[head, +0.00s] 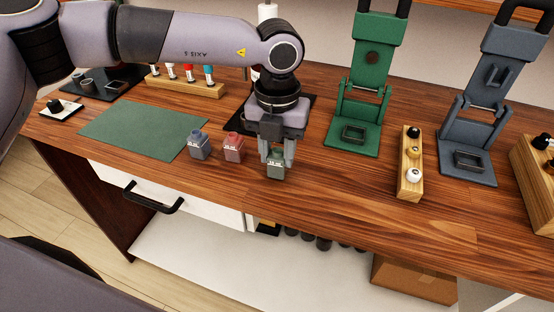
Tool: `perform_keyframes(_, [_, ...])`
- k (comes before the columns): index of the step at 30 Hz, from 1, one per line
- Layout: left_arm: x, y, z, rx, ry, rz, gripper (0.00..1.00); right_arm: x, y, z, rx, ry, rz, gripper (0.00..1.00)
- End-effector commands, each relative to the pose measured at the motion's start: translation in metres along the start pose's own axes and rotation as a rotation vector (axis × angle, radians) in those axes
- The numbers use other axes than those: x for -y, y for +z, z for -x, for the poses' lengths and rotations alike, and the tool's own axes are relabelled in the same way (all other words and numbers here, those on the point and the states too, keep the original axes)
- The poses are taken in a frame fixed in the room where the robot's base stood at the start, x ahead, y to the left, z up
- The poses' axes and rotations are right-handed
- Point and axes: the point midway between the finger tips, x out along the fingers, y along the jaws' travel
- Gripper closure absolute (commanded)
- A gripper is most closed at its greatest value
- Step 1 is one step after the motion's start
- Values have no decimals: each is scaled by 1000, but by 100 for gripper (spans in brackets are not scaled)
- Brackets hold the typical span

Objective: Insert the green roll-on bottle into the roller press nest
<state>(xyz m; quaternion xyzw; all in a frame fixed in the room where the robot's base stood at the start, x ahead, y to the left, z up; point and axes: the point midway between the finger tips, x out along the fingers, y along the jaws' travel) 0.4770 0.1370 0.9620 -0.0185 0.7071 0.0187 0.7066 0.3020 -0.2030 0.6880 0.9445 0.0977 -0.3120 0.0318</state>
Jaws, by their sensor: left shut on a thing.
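A small green bottle (276,169) stands upright near the front edge of the wooden table, between the fingers of my left gripper (277,156). The gripper points down and is shut on the bottle. A green press (369,75) with a square nest (353,133) on its base stands at the back right of the gripper. A blue-grey press (492,85) with a similar square nest (468,160) stands further right. I cannot read which one is the roller press. My right gripper is not in view.
A blue bottle (199,146) and a red bottle (233,148) stand left of the green one. A green mat (140,128) lies further left. A wooden rack (409,180) with several balls or caps stands right, before the presses. The table's front edge is close.

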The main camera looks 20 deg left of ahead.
Motion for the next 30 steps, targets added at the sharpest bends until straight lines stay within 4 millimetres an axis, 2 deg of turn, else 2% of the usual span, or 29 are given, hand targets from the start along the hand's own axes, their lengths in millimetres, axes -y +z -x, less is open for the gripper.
perform_keyframes(16, [0, 0, 45, 1, -1, 0, 91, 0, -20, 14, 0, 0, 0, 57])
perform_keyframes(30, [-1, 1, 48, 1, -2, -22, 91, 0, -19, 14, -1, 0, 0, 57])
